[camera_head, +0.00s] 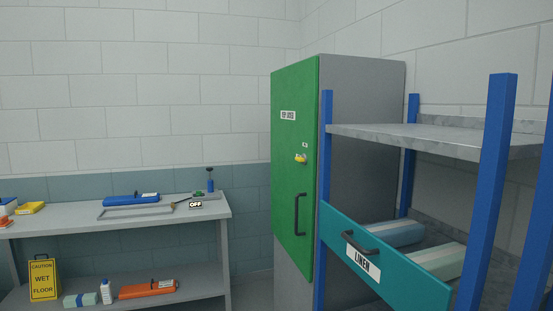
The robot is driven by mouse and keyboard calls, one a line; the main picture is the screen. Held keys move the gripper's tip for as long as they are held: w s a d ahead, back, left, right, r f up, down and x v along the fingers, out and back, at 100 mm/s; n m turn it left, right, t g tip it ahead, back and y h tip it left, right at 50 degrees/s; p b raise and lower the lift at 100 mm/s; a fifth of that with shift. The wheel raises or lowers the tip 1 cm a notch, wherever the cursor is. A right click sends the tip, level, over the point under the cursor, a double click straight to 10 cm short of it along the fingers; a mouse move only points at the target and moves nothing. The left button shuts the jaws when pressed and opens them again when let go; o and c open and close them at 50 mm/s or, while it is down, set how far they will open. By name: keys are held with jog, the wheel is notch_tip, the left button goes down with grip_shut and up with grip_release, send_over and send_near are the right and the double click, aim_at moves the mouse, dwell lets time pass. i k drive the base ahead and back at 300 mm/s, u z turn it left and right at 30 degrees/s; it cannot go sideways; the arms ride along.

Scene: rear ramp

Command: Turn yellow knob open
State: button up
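A small yellow knob (300,158) sits on the green door (292,175) of a tall grey cabinet (363,150), in the middle of the view. A small white label is just above the knob. The knob is too small for me to tell which way it is turned. The door appears closed. It has a white label (288,115) near its top and a dark vertical handle (300,215) below the knob. My gripper does not show in this view.
A blue-posted rack (495,150) with a teal drawer (385,262) marked LINEN stands at the right, in front of the cabinet's side. A grey workbench (75,223) with tools stands at the left. A yellow caution sign (43,279) is on its lower shelf.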

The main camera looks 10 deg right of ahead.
aim_at(303, 159)
jog(key=u, duration=0.45)
jog(key=i, duration=1.4)
jog(key=u, duration=0.45)
jog(key=i, duration=1.15)
jog(key=u, duration=0.1)
